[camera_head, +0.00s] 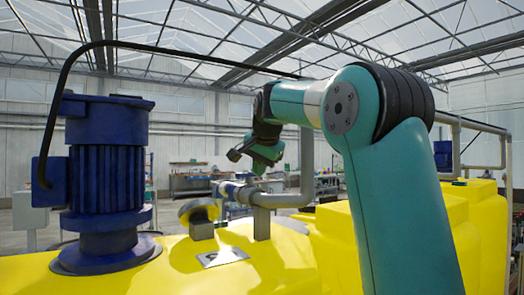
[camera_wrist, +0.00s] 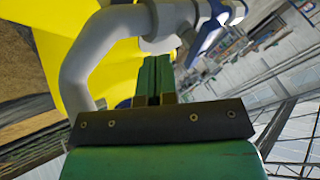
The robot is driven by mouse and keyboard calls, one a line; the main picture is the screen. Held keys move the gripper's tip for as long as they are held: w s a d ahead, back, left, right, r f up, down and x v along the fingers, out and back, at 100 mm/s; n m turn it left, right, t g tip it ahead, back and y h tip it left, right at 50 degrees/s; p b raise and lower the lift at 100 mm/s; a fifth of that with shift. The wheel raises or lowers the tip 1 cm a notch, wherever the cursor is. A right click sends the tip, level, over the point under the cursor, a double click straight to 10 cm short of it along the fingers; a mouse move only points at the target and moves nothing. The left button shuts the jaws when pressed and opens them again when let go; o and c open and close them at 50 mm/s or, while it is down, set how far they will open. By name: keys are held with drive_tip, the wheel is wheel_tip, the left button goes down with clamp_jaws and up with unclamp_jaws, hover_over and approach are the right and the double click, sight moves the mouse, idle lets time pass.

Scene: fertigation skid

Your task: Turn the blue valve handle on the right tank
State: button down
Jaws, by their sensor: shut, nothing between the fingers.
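A blue valve handle (camera_wrist: 207,36) shows at the top right of the wrist view, beside a grey pipe fitting. My gripper (camera_wrist: 153,66) has its two green fingers together with nothing between them. The fingertips are near the grey pipe (camera_wrist: 88,55), with the handle up and to the right of them. I see no clear contact. In the head view, my gripper (camera_head: 259,169) hangs above the grey pipework (camera_head: 285,201) on the yellow tank (camera_head: 270,270). The handle is too small there to make out surely.
A large blue motor (camera_head: 107,165) stands on the tank at the left, with a black cable arching from it. More yellow tank (camera_head: 480,215) shows at the right, behind my arm. Workbenches are far behind.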

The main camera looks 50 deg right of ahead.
sight(249, 178)
drive_tip(key=shift+w+f+p, duration=0.2)
drive_tip(key=shift+w+p, duration=0.3)
drive_tip(key=shift+w, duration=0.3)
drive_tip(key=shift+w+f+p, duration=0.15)
drive_tip(key=shift+w+p, duration=0.3)
drive_tip(key=shift+w, duration=0.3)
drive_tip(key=shift+w+f+p, duration=0.2)
drive_tip(key=shift+w+p, duration=0.3)
drive_tip(key=shift+w, duration=0.3)
